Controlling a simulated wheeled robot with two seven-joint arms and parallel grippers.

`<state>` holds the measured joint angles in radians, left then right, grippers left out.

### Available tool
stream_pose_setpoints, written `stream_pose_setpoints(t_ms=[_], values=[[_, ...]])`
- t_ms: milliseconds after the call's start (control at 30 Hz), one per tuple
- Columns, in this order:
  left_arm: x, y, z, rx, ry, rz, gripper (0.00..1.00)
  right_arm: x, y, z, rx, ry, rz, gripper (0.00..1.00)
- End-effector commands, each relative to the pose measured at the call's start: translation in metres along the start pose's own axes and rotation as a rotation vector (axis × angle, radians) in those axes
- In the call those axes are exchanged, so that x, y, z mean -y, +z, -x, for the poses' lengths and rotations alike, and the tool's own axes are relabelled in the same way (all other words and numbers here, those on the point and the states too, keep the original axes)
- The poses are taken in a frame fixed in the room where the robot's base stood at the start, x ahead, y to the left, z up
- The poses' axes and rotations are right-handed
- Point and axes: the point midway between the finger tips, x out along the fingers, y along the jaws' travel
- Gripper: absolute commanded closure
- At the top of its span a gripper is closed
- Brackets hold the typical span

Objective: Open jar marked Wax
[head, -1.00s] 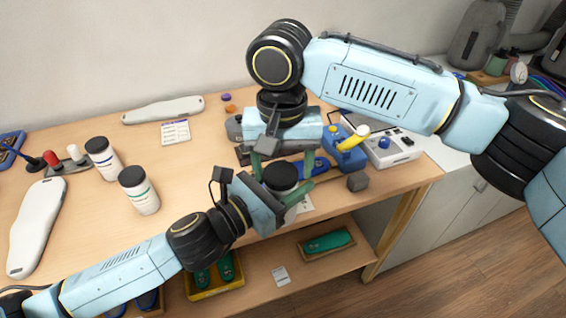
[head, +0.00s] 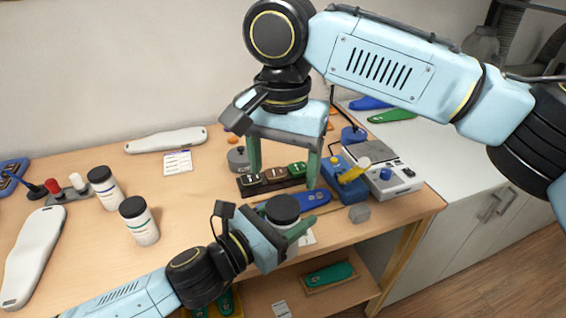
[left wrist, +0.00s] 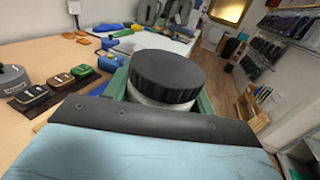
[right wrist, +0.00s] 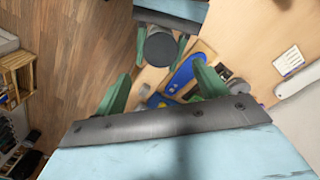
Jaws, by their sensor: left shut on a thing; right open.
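A white jar with a black lid (head: 283,208) is held over the table's front edge. My left gripper (head: 292,226) is shut on the jar's body, below the lid. The lid sits on the jar, which also shows in the left wrist view (left wrist: 165,78). Its label is hidden, so I cannot read whether it says Wax. My right gripper (head: 283,178) is open and empty, fingers pointing down, above and behind the jar. In the right wrist view the lid (right wrist: 160,47) lies beyond the open fingers.
Two more white jars with black lids (head: 138,219) (head: 103,186) stand at the left. Behind the held jar are a dark tray of colored blocks (head: 270,180) and a blue insole (head: 303,200). A blue device with a yellow handle (head: 345,180) and a grey cube (head: 359,213) are at the right.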

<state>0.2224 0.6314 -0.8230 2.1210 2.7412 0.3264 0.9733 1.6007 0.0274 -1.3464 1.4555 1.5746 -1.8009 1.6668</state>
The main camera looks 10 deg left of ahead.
Motion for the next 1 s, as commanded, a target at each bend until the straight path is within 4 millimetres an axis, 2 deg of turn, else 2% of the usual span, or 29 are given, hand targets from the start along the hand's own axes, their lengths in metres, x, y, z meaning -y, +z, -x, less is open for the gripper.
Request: stream_pose_setpoints(t_ms=[167,400,600,767,1000], values=[[0.0,0.001,0.0,0.003,0.0,-0.001,1.0,-0.001,0.0,-0.008,0.002,0.001,-0.05,0.28],[0.0,0.001,0.0,0.002,0.0,-0.001,1.0,-0.001,0.0,-0.045,0.003,0.003,-0.049,0.28],[0.0,0.001,0.0,0.002,0.0,-0.001,1.0,-0.001,0.0,-0.069,0.001,0.001,-0.049,0.28],[0.0,0.001,0.0,0.002,0.0,-0.001,1.0,-0.001,0.0,-0.077,0.001,0.001,-0.048,0.28],[0.0,0.001,0.0,0.002,0.0,-0.001,1.0,-0.001,0.0,-0.077,0.001,0.001,-0.048,0.28]])
